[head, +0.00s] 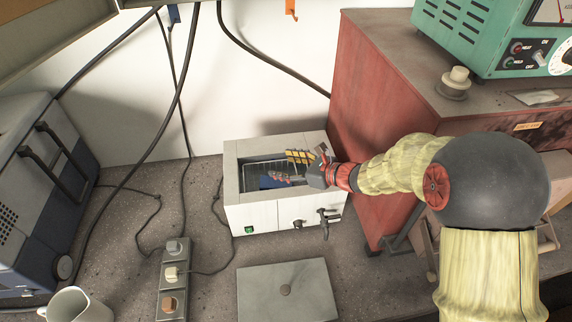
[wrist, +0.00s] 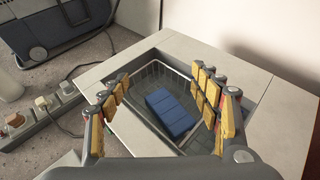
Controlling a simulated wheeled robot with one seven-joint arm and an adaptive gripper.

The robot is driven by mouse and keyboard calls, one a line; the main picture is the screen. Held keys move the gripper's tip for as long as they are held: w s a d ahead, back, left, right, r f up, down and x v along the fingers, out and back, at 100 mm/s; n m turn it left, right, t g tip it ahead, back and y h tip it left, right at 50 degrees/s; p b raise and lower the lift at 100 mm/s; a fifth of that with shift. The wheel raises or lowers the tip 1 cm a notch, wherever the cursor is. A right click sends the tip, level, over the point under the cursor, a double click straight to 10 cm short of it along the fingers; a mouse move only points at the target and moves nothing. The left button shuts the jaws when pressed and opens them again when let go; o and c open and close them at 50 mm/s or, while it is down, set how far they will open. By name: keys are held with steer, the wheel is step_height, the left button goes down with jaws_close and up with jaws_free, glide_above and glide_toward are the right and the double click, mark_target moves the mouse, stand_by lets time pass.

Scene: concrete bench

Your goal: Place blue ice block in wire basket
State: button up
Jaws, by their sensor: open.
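The blue ice block (wrist: 172,113) lies inside the wire basket (wrist: 143,80), which sits in the opening of a white box-shaped bath (wrist: 240,75). In the head view the blue block (head: 270,182) shows partly, at the left of my gripper. My gripper (wrist: 168,92) is open, its yellow-padded fingers spread on either side above the basket. The block lies between and below the fingers, apart from them. In the head view my gripper (head: 285,167) reaches into the bath's opening from the right and hides part of the basket.
A grey lid (head: 287,292) lies on the bench in front of the bath. A power strip (head: 172,280) with cables and a white mug (head: 75,304) are to the left. A blue-grey machine (head: 35,190) stands far left; a red cabinet (head: 385,100) stands at right.

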steer(key=s+d+r+n+g+h, duration=0.2)
steer(key=s+d+r+n, duration=0.1)
steer(key=s+r+n, duration=0.5)
steer(key=s+d+r+n+g+h, duration=0.1)
steer(key=s+d+r+n+g, duration=0.15)
steer(key=s+n, duration=0.55)
steer(key=s+d+r+n+t+h, duration=0.3)
steer(key=s+d+n+h, duration=0.5)
steer(key=s+d, duration=0.8)
steer(key=d+r, duration=0.1)
steer(key=d, duration=0.2)
steer(key=shift+d+h, duration=0.3)
steer(key=shift+d, duration=0.05)
steer(key=shift+a+r, duration=0.1)
steer(key=shift+a, duration=0.05)
